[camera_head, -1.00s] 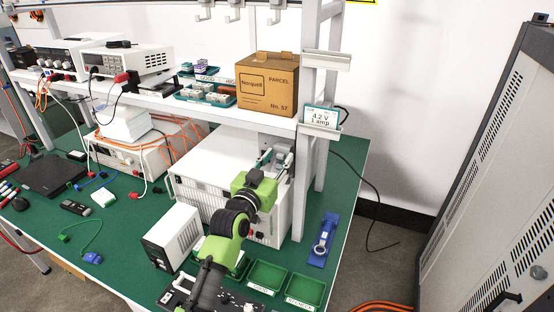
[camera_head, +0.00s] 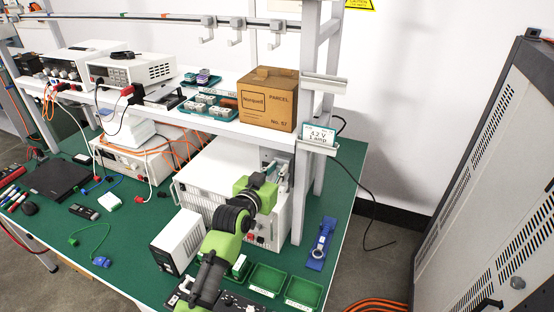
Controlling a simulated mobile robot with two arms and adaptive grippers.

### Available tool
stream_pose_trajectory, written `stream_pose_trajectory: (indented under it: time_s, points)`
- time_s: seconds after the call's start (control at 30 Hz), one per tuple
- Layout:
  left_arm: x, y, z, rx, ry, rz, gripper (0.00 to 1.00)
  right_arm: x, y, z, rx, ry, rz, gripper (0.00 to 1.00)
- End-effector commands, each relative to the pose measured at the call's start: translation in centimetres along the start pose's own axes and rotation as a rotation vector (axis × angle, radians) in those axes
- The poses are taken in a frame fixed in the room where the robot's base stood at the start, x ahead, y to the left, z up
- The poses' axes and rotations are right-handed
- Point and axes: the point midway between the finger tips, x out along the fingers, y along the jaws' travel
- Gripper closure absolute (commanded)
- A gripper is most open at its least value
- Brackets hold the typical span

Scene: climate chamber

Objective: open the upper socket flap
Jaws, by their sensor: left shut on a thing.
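My left gripper (camera_head: 279,172) is at the far right end of the bench, under the shelf and beside the grey upright post. Its green and black wrist comes up from the bottom of the view. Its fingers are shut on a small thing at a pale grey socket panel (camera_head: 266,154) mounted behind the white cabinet. The upper socket flap is at the fingers, too small and too covered to make out its angle. The lower part of the panel is hidden by my wrist. My right gripper is not in view.
A white cabinet (camera_head: 205,172) stands close to my arm's left, with a smaller white box (camera_head: 177,240) in front. A cardboard parcel (camera_head: 267,101) sits on the shelf above. Green trays (camera_head: 305,292) and a blue tool (camera_head: 321,243) lie at the right. A black cable hangs past the post.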

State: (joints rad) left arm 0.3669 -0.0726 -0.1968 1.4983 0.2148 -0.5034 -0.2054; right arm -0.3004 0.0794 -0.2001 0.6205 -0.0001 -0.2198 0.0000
Motion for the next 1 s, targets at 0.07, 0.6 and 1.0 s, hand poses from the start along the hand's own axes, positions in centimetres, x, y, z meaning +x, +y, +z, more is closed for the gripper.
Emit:
stream_pose_trajectory:
  time_s: [0.07, 0.6, 1.0]
  points:
    - [-0.2, 0.0, -1.1, 0.000, -0.044, 0.001, 1.00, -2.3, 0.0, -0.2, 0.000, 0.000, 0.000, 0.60]
    - [-0.2, 0.0, -2.0, 0.001, -0.324, 0.000, 1.00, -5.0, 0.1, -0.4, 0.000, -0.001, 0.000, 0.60]
    - [-0.3, 0.0, -2.3, 0.000, -0.427, 0.000, 1.00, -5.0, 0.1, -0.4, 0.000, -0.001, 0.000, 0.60]
